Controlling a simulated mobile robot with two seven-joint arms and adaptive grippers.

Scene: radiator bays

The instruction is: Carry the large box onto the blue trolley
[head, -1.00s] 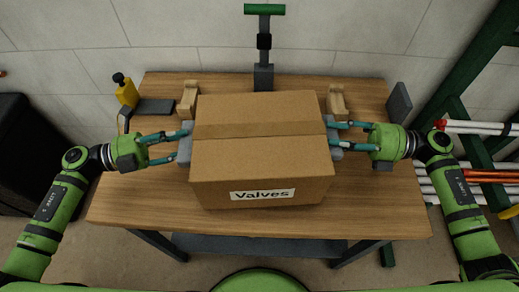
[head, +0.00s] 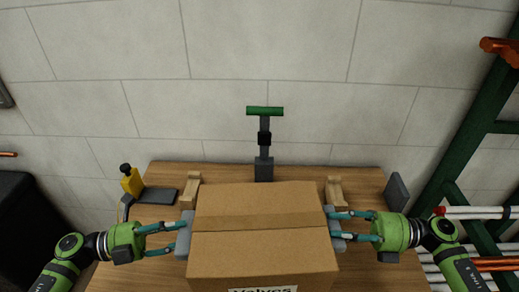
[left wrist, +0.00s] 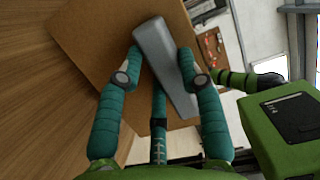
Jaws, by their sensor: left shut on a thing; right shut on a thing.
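The large brown cardboard box (head: 262,245) is in the lower middle of the head view, over the wooden table. Its front label, partly cut off by the lower edge, reads "Valves". My left gripper (head: 177,237) is shut on the grey handle (left wrist: 160,55) on the box's left side; the left wrist view shows the handle between the fingers. My right gripper (head: 346,228) is shut on the grey handle on the right side. The box looks level. I cannot tell whether its underside touches the table. The blue trolley is not in view.
The wooden table (head: 225,173) has a yellow-and-grey tool (head: 132,182) at its back left. Wooden blocks (head: 190,190) (head: 335,190) stand beside the box's back corners. A grey stand with a green top (head: 264,140) is behind it. A green rack with pipes is at right.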

